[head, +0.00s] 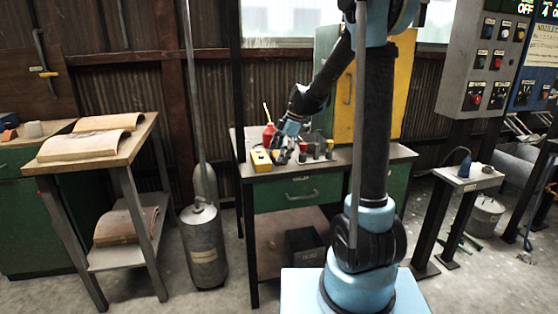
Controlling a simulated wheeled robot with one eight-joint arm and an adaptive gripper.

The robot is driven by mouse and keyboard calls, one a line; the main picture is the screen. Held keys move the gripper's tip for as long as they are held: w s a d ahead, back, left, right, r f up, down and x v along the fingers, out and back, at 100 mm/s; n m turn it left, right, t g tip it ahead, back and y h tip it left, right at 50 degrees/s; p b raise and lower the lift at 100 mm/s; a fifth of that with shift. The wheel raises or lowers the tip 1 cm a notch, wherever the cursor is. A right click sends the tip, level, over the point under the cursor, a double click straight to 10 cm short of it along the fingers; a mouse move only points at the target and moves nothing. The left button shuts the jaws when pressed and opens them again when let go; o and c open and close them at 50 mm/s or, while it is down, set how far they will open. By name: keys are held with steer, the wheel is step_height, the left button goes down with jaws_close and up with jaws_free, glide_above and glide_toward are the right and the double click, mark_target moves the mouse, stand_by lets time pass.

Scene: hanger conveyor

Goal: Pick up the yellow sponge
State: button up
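A small yellow block (260,160), which looks like the yellow sponge, lies at the left end of the green workbench's top (343,157). My arm reaches over the bench from the right, and my gripper (280,156) points down just to the right of the yellow block. The gripper is small and dark here. I cannot tell whether its fingers are open or shut, or whether they touch the block.
A red bottle (269,136) stands behind the yellow block. Several small dark items, one of them a cup-like piece (317,151), stand right of my gripper. A yellow cabinet (345,90) is behind the bench. A grey tank (203,247) stands on the floor at left.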

mark_target(278, 153)
steer(key=c, duration=0.9)
steer(key=shift+r, duration=0.15)
step_height(278, 153, up, 10)
steer(key=shift+f, duration=0.1)
steer(key=shift+c, duration=0.4)
